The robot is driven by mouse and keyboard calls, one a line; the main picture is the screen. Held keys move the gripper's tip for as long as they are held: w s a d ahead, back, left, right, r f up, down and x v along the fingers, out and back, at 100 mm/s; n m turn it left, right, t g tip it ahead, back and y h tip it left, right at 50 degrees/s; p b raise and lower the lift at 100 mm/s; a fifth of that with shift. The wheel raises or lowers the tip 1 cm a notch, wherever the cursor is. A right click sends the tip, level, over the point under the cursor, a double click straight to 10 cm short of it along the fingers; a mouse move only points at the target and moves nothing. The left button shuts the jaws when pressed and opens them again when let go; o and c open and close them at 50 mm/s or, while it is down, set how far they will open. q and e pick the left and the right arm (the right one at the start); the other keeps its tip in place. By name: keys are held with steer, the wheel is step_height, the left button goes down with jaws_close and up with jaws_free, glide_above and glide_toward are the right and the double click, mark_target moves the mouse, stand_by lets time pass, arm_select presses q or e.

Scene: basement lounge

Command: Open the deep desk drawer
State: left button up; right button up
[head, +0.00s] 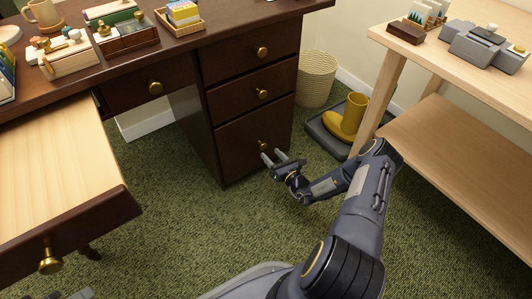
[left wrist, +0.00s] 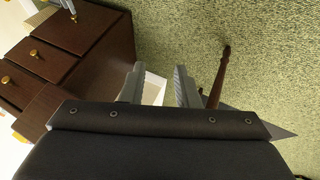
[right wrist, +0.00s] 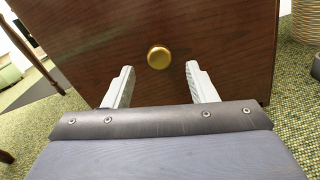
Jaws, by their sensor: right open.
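The deep desk drawer (head: 245,138) is the tall bottom front of the dark wood pedestal and looks closed. Its round brass knob (head: 263,145) also shows in the right wrist view (right wrist: 158,57). My right gripper (head: 272,157) is open, just in front of this drawer. In the right wrist view the knob sits beyond and between the two spread fingertips, with nothing held. My left gripper (left wrist: 160,85) is open and empty over the carpet, with the pedestal at the left of its view.
A wide drawer (head: 65,165) stands pulled out at the left. Two smaller closed drawers (head: 245,52) sit above the deep one. A basket (head: 317,78), a yellow boot on a tray (head: 330,140) and a pale wooden table (head: 455,60) are at the right. Carpet (head: 190,225) before the pedestal is clear.

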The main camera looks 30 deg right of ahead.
mark_target(264, 147)
steer(key=shift+w+a+b, duration=0.2)
steer(key=shift+w+b, duration=0.45)
steer(key=shift+w, duration=1.45)
jaws_close()
